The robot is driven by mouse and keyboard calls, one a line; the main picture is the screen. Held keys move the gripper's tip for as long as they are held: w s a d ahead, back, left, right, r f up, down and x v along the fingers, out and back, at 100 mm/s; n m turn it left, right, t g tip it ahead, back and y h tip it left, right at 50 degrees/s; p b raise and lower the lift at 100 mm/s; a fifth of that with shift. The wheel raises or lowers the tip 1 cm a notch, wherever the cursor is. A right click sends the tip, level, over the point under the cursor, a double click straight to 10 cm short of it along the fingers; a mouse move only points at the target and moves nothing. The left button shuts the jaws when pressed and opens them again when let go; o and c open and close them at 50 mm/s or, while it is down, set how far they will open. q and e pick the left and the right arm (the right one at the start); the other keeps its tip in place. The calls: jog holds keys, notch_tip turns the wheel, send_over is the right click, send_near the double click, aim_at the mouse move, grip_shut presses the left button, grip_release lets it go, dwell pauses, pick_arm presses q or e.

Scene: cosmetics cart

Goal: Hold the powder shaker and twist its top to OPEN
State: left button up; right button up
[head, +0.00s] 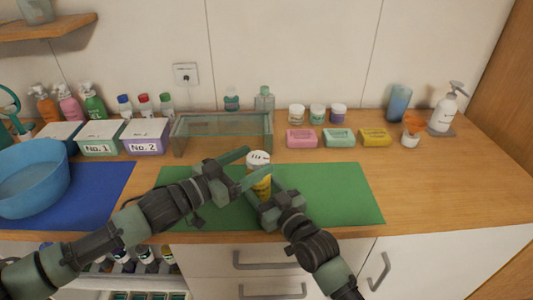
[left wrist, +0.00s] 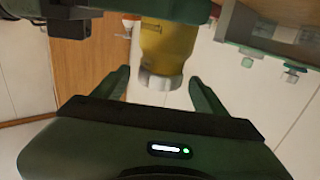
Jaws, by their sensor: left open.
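The powder shaker (head: 263,187) has a yellow body and a white top (head: 259,157). It stands upright above the green mat (head: 335,195); whether its base touches the mat is hidden. My right gripper (head: 262,184) is closed around the body from the front. My left gripper (head: 256,163) comes in from the left with its fingers apart on either side of the top. In the left wrist view the shaker's yellow body (left wrist: 167,45) points down, with its pale top (left wrist: 160,80) between the open fingers and a gap on both sides.
A glass-topped stand (head: 222,127) is behind the mat. White boxes, a blue basin (head: 32,178) and bottles stand to the left. Jars, soap packs (head: 338,138) and a pump bottle (head: 446,110) stand at the back right. The right part of the mat is clear.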

aim_at(267, 154)
pick_arm(q)
jog(key=x, duration=0.5)
